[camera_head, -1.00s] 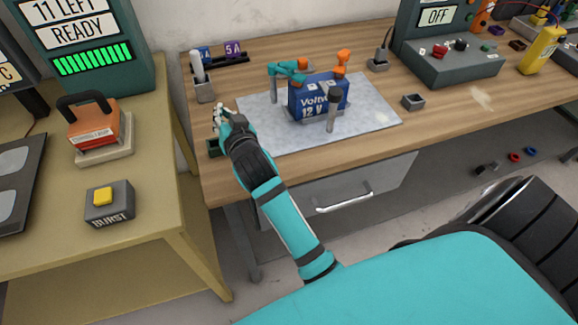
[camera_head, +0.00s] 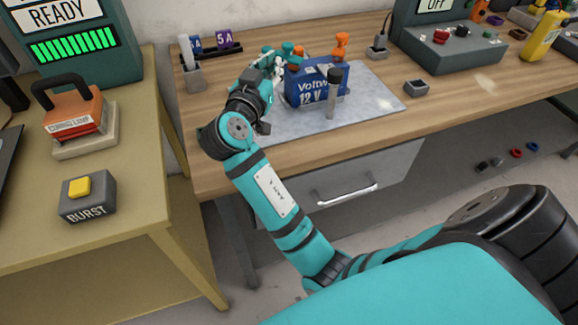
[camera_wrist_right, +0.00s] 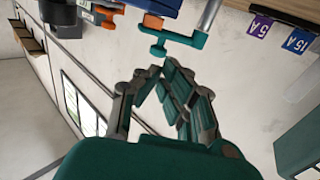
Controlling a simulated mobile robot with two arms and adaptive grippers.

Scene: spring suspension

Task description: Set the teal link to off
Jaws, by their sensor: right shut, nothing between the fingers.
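In the right wrist view the teal link (camera_wrist_right: 182,38) shows as a bar with a stub handle, just beyond my fingertips. My right gripper (camera_head: 273,62) is shut and empty, beside the link at the box's left; it also shows in the right wrist view (camera_wrist_right: 162,76), with a small apparent gap to the link. I cannot tell whether they touch. My left gripper is not in view.
An orange link (camera_head: 341,44) stands on the box's right side. A dark-topped post (camera_head: 333,95) stands in front of the box. A grey mat (camera_head: 375,98) lies below. A holder with a white rod (camera_head: 187,50) is at left, and a grey instrument with an OFF display at right.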

